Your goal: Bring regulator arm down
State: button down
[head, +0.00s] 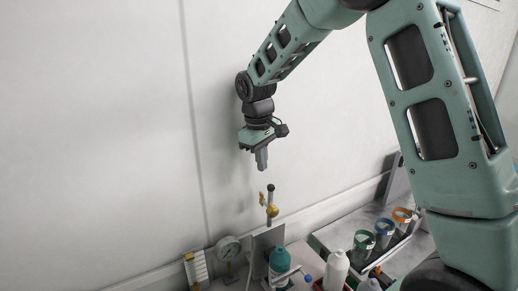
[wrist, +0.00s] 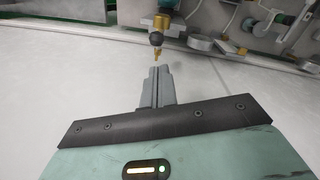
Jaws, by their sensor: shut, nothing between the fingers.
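The regulator arm (head: 270,196) is a short upright lever with a dark rounded tip, rising from a brass fitting (head: 272,210) on a grey panel. In the wrist view its black ball tip (wrist: 156,38) shows just beyond my fingertips, with the brass fitting (wrist: 162,22) behind it. My gripper (head: 261,166) is shut and empty, pointing down above the lever. A gap shows between my fingertips and the tip in the head view. In the wrist view my closed fingers (wrist: 159,72) appear close below the ball, and I cannot tell the exact distance.
A round gauge (head: 228,248) stands left of the panel. A teal bottle (head: 279,264) and a white bottle (head: 336,268) stand in front. A tray on the right holds several colour-ringed containers (head: 384,233). The wall above is clear.

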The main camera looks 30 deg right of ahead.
jog(key=shift+d+f+p, duration=0.15)
jog(key=shift+f+p, duration=0.15)
jog(key=shift+f, duration=0.95)
jog(key=shift+d+f+p, duration=0.1)
jog(key=shift+f+p, duration=0.2)
jog(key=shift+f, duration=0.95)
jog(key=shift+b, duration=0.3)
